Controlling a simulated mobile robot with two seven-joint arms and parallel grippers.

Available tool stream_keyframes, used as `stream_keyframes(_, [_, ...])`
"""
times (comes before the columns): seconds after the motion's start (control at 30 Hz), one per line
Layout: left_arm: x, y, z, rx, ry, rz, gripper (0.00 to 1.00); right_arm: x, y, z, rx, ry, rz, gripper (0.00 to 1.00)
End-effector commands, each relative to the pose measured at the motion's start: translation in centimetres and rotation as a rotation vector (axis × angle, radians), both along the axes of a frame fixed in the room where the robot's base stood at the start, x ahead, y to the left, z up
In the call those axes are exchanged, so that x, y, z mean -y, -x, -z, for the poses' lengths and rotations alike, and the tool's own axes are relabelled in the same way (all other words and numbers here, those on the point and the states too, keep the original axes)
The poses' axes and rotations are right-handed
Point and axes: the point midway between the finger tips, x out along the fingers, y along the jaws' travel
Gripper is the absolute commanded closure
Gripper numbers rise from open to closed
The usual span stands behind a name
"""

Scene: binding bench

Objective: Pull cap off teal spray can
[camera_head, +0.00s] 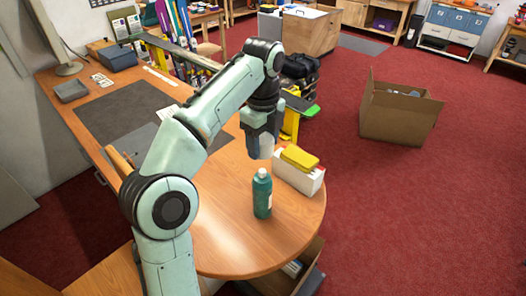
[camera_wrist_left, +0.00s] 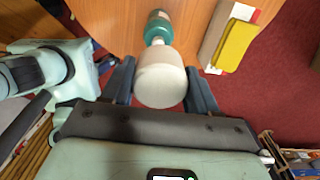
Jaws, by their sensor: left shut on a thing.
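The teal spray can (camera_head: 262,197) stands upright near the front of the round table end, with its small pale nozzle top bare. It also shows in the left wrist view (camera_wrist_left: 157,26), beyond the cap. My left gripper (camera_head: 262,146) hangs above the can. It is shut on the off-white cap (camera_wrist_left: 161,80), whose sides are between the two fingers. The cap's lower end (camera_head: 266,152) shows below the fingers in the head view, apart from the can and higher than it. My right gripper is not in view.
The wooden table (camera_head: 235,240) is clear in front and left of the can. A dark mat (camera_head: 125,112) and grey tray (camera_head: 72,91) lie farther back. An open cardboard box (camera_head: 398,115) stands on the floor.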

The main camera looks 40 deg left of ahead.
Motion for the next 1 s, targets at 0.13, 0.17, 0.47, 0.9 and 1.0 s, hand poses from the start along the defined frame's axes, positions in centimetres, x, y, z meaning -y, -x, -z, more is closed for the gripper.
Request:
stream_keyframes(0.13, [0.0,0.0,-0.6,0.000,0.000,0.000,0.69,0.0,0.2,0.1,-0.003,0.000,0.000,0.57])
stream_keyframes(0.17, [0.0,0.0,-0.7,0.000,0.000,0.000,0.69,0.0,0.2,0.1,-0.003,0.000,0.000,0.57])
stream_keyframes(0.47, [0.0,0.0,-1.3,0.000,-0.001,0.000,0.69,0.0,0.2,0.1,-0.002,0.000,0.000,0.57])
stream_keyframes(0.9, [0.0,0.0,-2.1,0.000,0.000,0.000,0.69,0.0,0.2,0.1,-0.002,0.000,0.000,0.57])
stream_keyframes(1.0, [0.0,0.0,-2.2,0.000,0.000,0.000,0.69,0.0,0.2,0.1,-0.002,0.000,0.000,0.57])
